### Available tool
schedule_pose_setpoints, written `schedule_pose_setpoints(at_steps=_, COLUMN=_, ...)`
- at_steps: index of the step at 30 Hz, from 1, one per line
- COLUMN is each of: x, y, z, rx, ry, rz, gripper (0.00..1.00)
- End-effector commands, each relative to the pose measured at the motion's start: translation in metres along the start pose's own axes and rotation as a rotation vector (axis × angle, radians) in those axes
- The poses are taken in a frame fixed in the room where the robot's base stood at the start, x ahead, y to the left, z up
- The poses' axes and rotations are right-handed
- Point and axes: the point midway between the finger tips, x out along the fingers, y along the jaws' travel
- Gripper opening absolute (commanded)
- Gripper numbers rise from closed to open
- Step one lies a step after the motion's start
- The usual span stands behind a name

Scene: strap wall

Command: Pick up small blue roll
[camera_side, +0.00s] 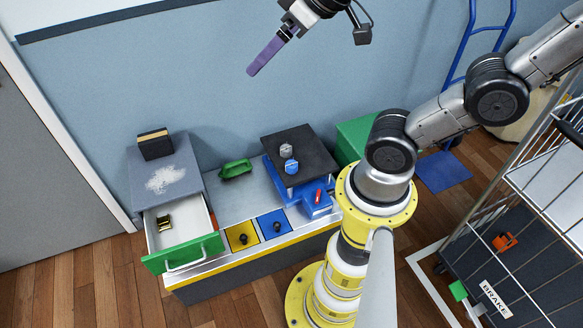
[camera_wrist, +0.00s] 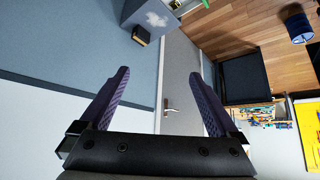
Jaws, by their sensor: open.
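A small blue roll (camera_side: 291,166) sits on a black flat top (camera_side: 305,160) over a blue base, right of the middle of the bench. A similar grey roll (camera_side: 286,150) sits just behind it. My gripper (camera_side: 252,72) is high above the bench near the wall, well apart from the rolls. In the wrist view my gripper (camera_wrist: 158,75) has its two purple fingers spread wide with nothing between them. I cannot make out the small blue roll in the wrist view.
A grey box (camera_side: 165,180) bears a black-and-tan block (camera_side: 155,144); its green-fronted drawer (camera_side: 184,252) is open with a small yellow-black item inside. A green handle-like object (camera_side: 236,169) lies on the bench. A blue block with a red part (camera_side: 317,199) stands right. A wire cart (camera_side: 510,220) is far right.

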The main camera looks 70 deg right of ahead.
Motion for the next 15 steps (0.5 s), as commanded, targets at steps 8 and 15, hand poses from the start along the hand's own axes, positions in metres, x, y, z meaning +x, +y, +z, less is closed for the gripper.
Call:
schedule_pose_setpoints(at_steps=8, x=0.064, y=0.035, z=-0.084, rx=0.085, ry=-0.007, rz=0.067, gripper=0.96)
schedule_pose_setpoints(at_steps=15, x=0.156, y=0.096, z=-0.121, rx=0.184, ry=-0.065, rz=0.136, gripper=0.96)
